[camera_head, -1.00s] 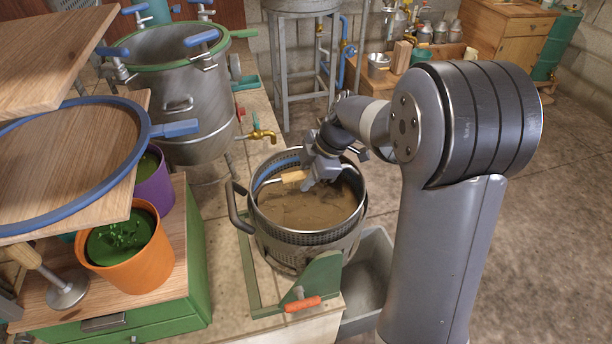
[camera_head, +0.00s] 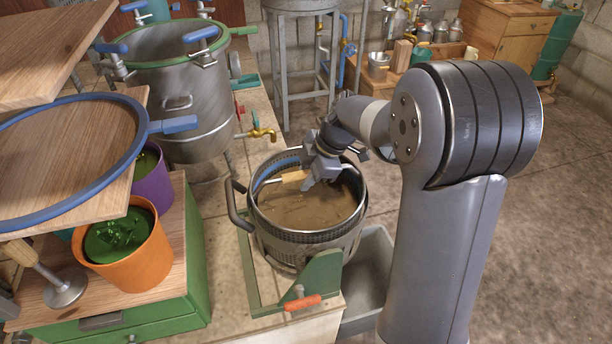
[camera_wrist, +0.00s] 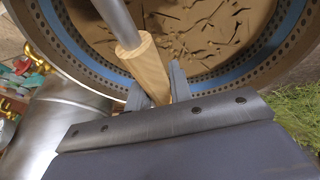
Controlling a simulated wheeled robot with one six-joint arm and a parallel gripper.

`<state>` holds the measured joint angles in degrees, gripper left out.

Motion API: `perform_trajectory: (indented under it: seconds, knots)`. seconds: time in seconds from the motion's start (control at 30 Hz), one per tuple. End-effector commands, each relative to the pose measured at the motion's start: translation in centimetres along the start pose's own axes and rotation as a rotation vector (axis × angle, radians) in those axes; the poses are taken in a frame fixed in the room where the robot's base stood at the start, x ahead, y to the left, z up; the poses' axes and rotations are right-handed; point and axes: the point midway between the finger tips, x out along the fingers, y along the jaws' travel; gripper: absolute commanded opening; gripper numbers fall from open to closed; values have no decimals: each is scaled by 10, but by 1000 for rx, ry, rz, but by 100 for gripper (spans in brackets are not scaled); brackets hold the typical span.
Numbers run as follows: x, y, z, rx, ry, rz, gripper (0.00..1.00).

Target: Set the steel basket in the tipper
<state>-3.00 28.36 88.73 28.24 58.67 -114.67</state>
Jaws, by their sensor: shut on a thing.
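The steel basket (camera_head: 270,205) is a perforated round vessel with brown contents. It sits upright at the tipper (camera_head: 322,275), which has a green frame and an orange-red handle. Whether the basket is fully seated I cannot tell. My gripper (camera_head: 306,180) is over the basket's mouth, shut on the wooden grip of the basket's bail handle. In the wrist view my gripper (camera_wrist: 152,98) has its fingers either side of that wooden grip (camera_wrist: 145,65), with the basket's perforated rim (camera_wrist: 65,50) behind it. The fingertips are partly hidden in the head view.
A steel still pot (camera_head: 180,110) with blue clamps stands behind left. An orange pot (camera_head: 140,262) and a purple pot (camera_head: 152,190) stand on the green cabinet at left. A grey bin (camera_head: 372,275) is right of the tipper. A brass tap (camera_head: 264,134) is behind the basket.

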Motion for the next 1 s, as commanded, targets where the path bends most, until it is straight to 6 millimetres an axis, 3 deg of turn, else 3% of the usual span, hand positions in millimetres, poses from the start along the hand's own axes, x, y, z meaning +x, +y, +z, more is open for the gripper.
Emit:
perform_trajectory:
  seconds: [0.17,0.2,0.5,0.77,1.0]
  knots:
    - [0,2,0,-2,0,7,0]
    - [0,2,0,-2,0,7,21]
    - [1,0,0,-1,0,3,46]
    - [3,-2,1,1,0,-5,46]
    - [-12,2,-5,-1,0,0,46]
